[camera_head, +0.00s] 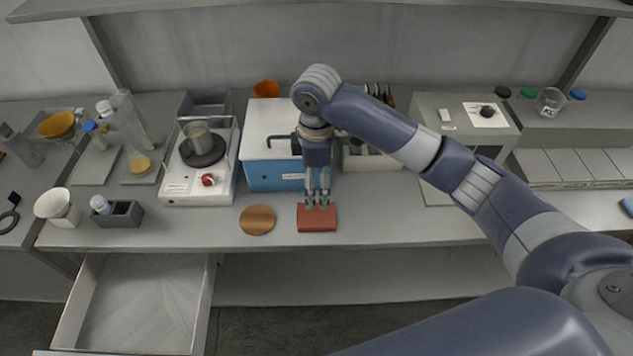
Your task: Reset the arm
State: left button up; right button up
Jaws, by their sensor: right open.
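My right arm (430,150) comes in from the right and reaches over the bench to its middle. My right gripper (317,203) points straight down with its fingers apart, just above or at a red-brown block (317,222) near the bench's front edge. I cannot tell whether the fingertips touch the block. Nothing shows between the fingers. My left gripper is not in view.
A blue box with a white lid (270,178) stands just behind the gripper. A white hotplate stirrer (181,183) with a beaker is left of it. A round copper-coloured disc (257,220) lies beside the block. An open drawer (140,305) juts out at lower left.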

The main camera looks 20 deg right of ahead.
jog(key=shift+m+t+y, duration=0.3)
jog(key=shift+m+y, duration=0.4)
jog(key=shift+y, duration=0.2)
jog(key=s+a+f, duration=0.2)
jog(key=s+f, duration=0.1)
jog(key=s+a+f, duration=0.3)
jog(key=shift+a, duration=0.15)
jog(key=s+d+f+m+t+y, duration=0.15)
jog(key=s+f+m, duration=0.35)
jog(key=s, duration=0.5)
jog(key=s+d+m+t+h, duration=0.2)
jog(key=s+d+m+h, duration=0.1)
jog(key=s+d+m, duration=0.45)
jog(key=s+d+f+n+g+b, duration=0.1)
jog(key=s+f, duration=0.1)
jog(key=f, duration=1.3)
jog(key=s+d+f+g+b, duration=0.1)
jog(key=f+b, duration=0.1)
jog(key=f, duration=1.2)
jog(key=s+d+f+g+b, duration=0.1)
jog(key=s+d+f, duration=0.1)
jog(key=s+f, duration=1.4)
jog(key=shift+s+d+f, duration=0.3)
jog(key=shift+d+f, duration=0.1)
jog(key=shift+f, duration=0.15)
